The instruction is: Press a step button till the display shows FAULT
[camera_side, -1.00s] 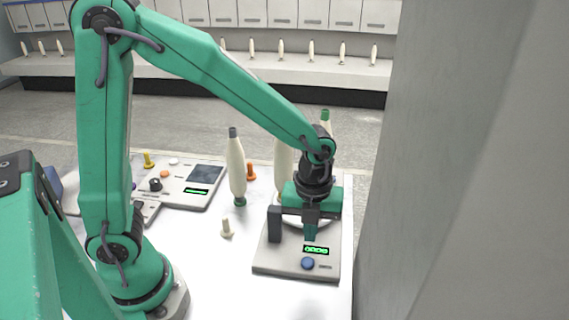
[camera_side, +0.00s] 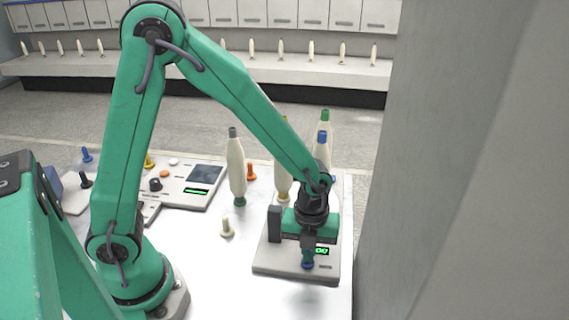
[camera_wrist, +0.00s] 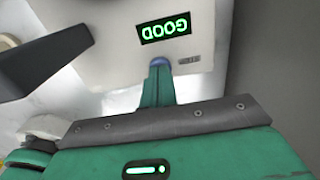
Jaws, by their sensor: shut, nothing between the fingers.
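A grey device (camera_side: 285,262) stands at the front right of the white table in the side view. Its display (camera_wrist: 165,28) reads GOOD in green in the wrist view, upside down there. A blue round button (camera_wrist: 159,62) sits by the display, mostly covered by my fingertips. My gripper (camera_side: 308,258) is shut and empty, pointing down with its tips at the blue button. They look to be touching it; I cannot tell if it is pressed in.
A second panel (camera_side: 184,198) with a dark screen and knobs stands to the left. Cream bobbins (camera_side: 236,168) stand behind and left of the device. A grey wall (camera_side: 455,160) rises close on the right.

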